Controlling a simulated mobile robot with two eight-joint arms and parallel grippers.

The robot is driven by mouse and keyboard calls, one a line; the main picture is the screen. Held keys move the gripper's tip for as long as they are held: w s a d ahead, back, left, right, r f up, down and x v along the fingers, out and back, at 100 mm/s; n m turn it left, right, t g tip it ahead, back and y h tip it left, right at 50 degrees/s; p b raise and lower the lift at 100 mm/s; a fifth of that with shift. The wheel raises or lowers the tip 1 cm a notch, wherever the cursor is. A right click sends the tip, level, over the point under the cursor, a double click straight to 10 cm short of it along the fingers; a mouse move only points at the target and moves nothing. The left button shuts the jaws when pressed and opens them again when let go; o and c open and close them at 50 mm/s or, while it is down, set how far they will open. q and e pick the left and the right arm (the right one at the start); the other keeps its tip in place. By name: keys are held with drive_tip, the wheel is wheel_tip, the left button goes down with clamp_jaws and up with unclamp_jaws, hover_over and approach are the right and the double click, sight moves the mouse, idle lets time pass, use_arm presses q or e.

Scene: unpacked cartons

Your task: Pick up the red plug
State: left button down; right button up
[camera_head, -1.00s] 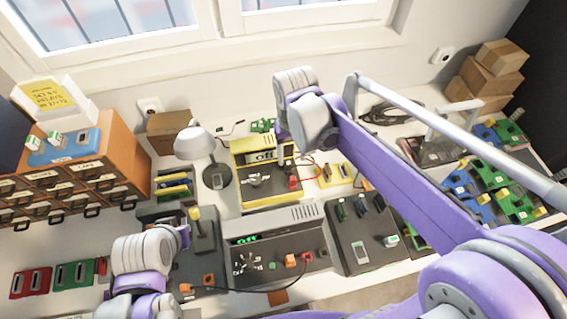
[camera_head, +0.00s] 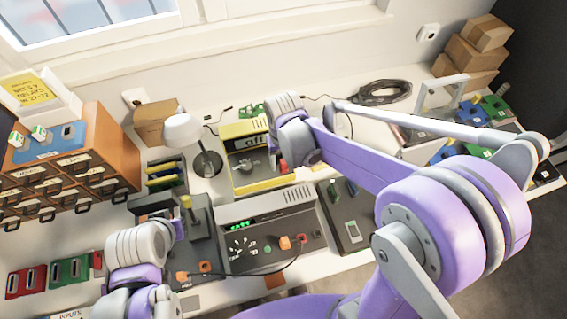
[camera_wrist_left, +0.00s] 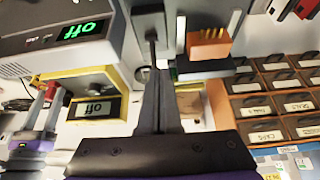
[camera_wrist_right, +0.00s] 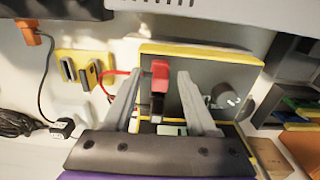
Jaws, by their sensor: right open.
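The red plug (camera_wrist_right: 160,72) sits at the yellow-edged grey unit (camera_wrist_right: 217,62), with a red cable leading off to the left in the right wrist view. In the head view the red plug (camera_head: 284,165) shows partly beside my right wrist. My right gripper (camera_wrist_right: 158,76) is open, one finger on each side of the plug, with gaps visible; whether either finger touches it cannot be told.
A grey unit with a green display (camera_head: 265,230) stands in front of the yellow-edged one. A yellow socket block (camera_wrist_right: 85,70) lies beside the plug. A lamp (camera_head: 185,130) and a drawer cabinet (camera_head: 85,165) stand to the left. A coiled cable (camera_head: 385,92) lies behind.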

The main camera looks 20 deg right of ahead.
clamp_jaws()
idle(1.4)
